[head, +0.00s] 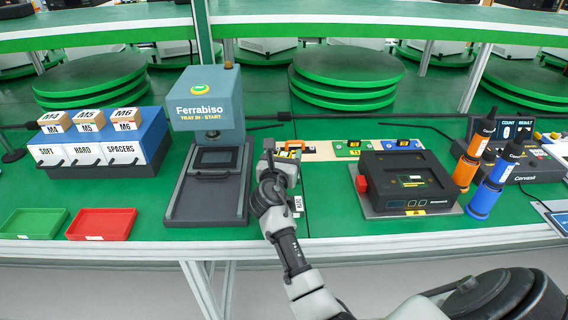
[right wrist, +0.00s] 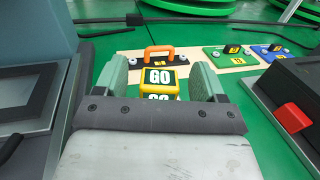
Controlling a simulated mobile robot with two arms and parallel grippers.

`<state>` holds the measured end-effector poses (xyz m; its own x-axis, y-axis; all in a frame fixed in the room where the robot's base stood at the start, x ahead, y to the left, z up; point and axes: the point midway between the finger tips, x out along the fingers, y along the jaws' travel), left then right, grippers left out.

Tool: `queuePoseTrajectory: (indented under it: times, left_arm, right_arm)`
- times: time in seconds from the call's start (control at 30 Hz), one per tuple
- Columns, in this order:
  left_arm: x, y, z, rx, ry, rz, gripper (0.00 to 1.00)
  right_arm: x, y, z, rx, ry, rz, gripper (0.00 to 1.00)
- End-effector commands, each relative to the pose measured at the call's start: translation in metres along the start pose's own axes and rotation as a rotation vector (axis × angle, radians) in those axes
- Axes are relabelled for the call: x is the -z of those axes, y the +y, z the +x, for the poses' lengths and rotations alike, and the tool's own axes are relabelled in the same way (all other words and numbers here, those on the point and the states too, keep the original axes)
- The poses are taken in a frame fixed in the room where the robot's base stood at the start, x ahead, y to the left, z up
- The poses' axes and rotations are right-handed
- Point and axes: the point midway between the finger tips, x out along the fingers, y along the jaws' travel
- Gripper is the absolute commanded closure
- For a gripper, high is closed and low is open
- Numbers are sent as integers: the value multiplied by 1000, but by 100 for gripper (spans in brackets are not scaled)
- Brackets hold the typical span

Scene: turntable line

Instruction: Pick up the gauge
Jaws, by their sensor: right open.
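The gauge looks like a yellow block (right wrist: 160,76) marked "GO" on white panels. In the right wrist view it is between the two green fingers of my right gripper (right wrist: 162,82), with a gap visible on each side. An orange handle (right wrist: 159,50) stands just behind it; whether it belongs to the gauge I cannot tell. In the head view my right gripper (head: 283,150) is over the left end of a pale board (head: 322,156) and hides most of the gauge. The gripper is open. My left gripper is not in view.
The blue Ferrabiso press (head: 209,105) stands close on the left. A black device (head: 408,182) with a red button is to the right. Orange and blue Cervant drivers stand farther right.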

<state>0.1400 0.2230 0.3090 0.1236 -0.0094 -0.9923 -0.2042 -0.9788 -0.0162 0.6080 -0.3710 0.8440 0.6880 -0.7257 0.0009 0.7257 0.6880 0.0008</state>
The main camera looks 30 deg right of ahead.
Motion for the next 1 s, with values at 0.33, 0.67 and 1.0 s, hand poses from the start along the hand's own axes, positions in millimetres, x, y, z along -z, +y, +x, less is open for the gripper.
queuePoseTrajectory:
  times: [0.33, 0.67, 1.0]
  left_arm:
    - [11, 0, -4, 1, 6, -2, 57]
    - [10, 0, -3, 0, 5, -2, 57]
    - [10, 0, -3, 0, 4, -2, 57]
  right_arm:
    - [0, 0, 24, 0, 0, -1, 30]
    - [0, 0, 23, 0, 0, -1, 65]
    - [-1, 0, 23, 0, -1, 0, 95]
